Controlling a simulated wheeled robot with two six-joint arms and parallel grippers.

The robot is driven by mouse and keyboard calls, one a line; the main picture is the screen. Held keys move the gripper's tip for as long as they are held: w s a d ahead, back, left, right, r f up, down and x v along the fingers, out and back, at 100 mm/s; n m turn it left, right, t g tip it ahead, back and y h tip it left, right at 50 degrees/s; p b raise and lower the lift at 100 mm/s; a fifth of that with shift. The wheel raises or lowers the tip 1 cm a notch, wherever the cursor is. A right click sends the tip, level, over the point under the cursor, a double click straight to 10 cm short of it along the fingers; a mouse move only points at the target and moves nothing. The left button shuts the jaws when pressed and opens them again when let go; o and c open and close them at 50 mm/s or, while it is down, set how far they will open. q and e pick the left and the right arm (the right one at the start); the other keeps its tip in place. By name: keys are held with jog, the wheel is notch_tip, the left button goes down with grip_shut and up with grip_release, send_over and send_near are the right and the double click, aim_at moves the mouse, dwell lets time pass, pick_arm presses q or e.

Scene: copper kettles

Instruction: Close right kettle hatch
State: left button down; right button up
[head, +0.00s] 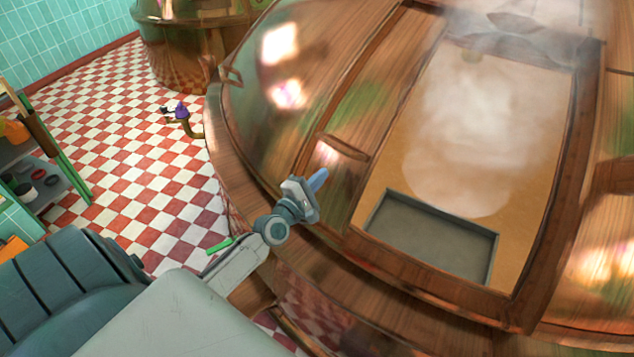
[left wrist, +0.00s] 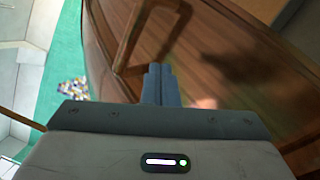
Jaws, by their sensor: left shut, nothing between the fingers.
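A large copper kettle (head: 290,120) fills the middle and right of the head view. Its rectangular hatch opening (head: 540,190) is open, with steam inside and a grey tray (head: 435,235) at its lower edge. A brown hatch panel (head: 368,110) sits left of the opening, with a bar handle (head: 345,148) near its lower end. My left gripper (head: 319,179) is shut and empty, just below and left of the handle. In the left wrist view, its closed fingers (left wrist: 160,84) point at the panel, with a handle (left wrist: 132,38) just beyond them, apparently not gripped. My right gripper is not in view.
A wooden ledge (head: 235,180) rings the kettle under my left arm. Another copper kettle (head: 185,45) stands at the back left. A shelf (head: 35,170) stands at the far left. The checkered floor (head: 130,150) between is mostly clear.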

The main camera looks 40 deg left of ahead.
aim_at(344, 182)
pick_arm(q)
jog(key=w, duration=0.5)
jog(key=shift+w+d+r+b, duration=0.1)
jog(key=shift+w+r+b, duration=0.15)
jog(key=shift+b, duration=0.15)
jog(key=d+p, duration=0.1)
jog(key=w+d+r+p, duration=0.1)
jog(key=shift+d+r, duration=0.25)
jog(key=shift+d, duration=0.1)
jog(key=shift+d+r+p, duration=0.15)
jog(key=shift+d+p, duration=0.15)
jog(key=shift+d, duration=0.15)
jog(key=shift+w+f, duration=0.1)
jog(key=shift+f, duration=0.1)
